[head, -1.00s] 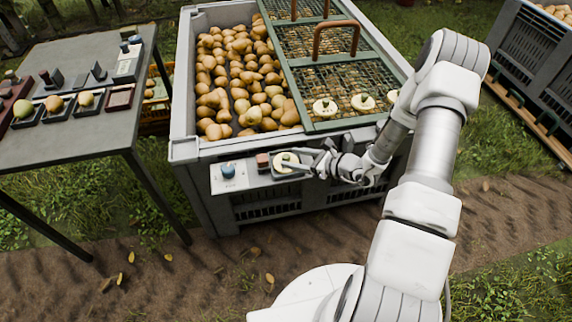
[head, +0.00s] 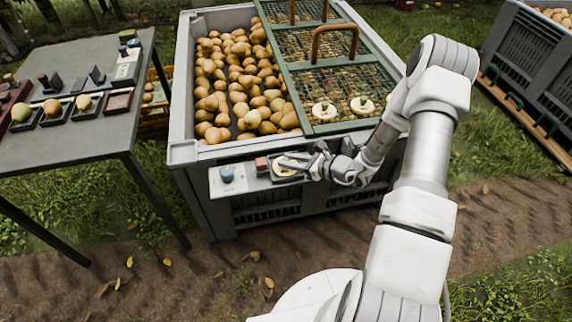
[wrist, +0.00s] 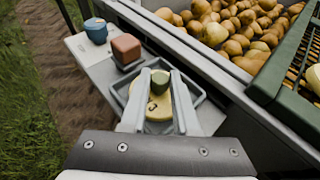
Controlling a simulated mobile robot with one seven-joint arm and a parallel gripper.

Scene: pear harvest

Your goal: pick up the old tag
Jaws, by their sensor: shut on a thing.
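A round cream tag with a green knob (wrist: 160,80) lies in a small dark square tray (wrist: 196,92) on the shelf at the front of the pear bin. The same tag shows in the head view (head: 284,171), partly covered by my fingers. My gripper (wrist: 160,75) reaches in from the right in the head view. Its two fingers stand on either side of the green knob and are shut on it. The tag still sits low, within the tray's outline; I cannot tell whether it touches the tray floor.
The grey shelf (head: 240,187) also carries a blue knobbed piece (wrist: 95,30) and a reddish block (wrist: 126,48), left of the tray. The pear bin (head: 181,100) rises behind, with a green mesh lid (head: 296,97) bearing cream discs. A table (head: 75,140) stands left.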

